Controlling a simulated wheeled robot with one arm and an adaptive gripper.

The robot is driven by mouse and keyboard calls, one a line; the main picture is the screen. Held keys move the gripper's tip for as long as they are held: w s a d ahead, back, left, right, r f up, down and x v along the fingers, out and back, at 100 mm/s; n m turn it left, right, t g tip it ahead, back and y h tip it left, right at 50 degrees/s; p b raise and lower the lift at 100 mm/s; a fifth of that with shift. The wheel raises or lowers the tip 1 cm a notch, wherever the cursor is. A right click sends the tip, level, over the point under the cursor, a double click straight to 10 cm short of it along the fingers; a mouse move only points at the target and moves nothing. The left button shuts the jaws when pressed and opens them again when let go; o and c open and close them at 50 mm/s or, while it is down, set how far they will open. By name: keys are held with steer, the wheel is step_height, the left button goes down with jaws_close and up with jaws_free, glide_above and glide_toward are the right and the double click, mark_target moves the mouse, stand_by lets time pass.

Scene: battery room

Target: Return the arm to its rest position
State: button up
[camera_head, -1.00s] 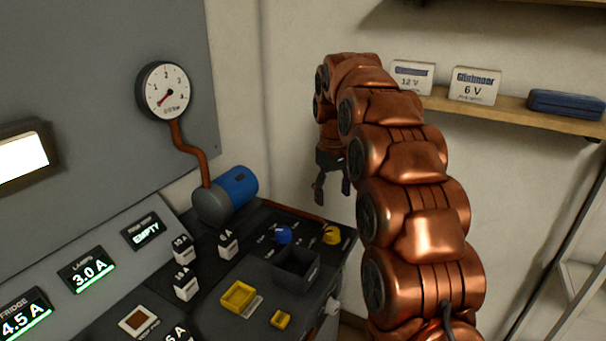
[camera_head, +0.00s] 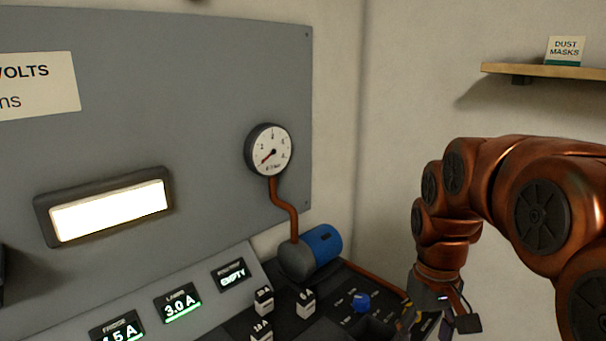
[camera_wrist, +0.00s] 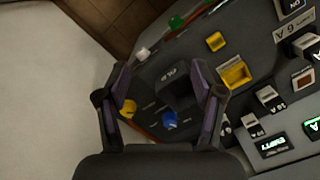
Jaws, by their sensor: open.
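My copper-coloured arm (camera_head: 480,185) arches in from the right edge in the head view and bends down at its far end. My gripper (camera_head: 445,320) hangs at the lower right, beside the right end of the control desk; its lower part is cut off by the frame. In the wrist view my gripper (camera_wrist: 163,92) has its two fingers spread wide with nothing between them but the desk behind. Beyond the fingers lie a dark open box (camera_wrist: 177,84), a blue knob (camera_wrist: 169,120) and a yellow knob (camera_wrist: 128,109).
The control desk (camera_head: 335,306) carries blocks, lit displays and a blue cylinder (camera_head: 322,243). A gauge (camera_head: 270,151) is on the grey wall panel (camera_head: 215,100). A shelf (camera_head: 545,71) with a dust masks box (camera_head: 565,50) is above my arm. Bare wall lies between panel and arm.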

steer(key=s+a+f+p, duration=0.1)
steer(key=s+f, duration=0.1)
steer(key=s, duration=0.8)
steer(key=s+a+f+m+p, duration=0.1)
steer(key=s+f+p, duration=0.1)
steer(key=s, duration=0.8)
steer(key=shift+a+f+g, duration=0.15)
steer(key=shift+g, duration=0.25)
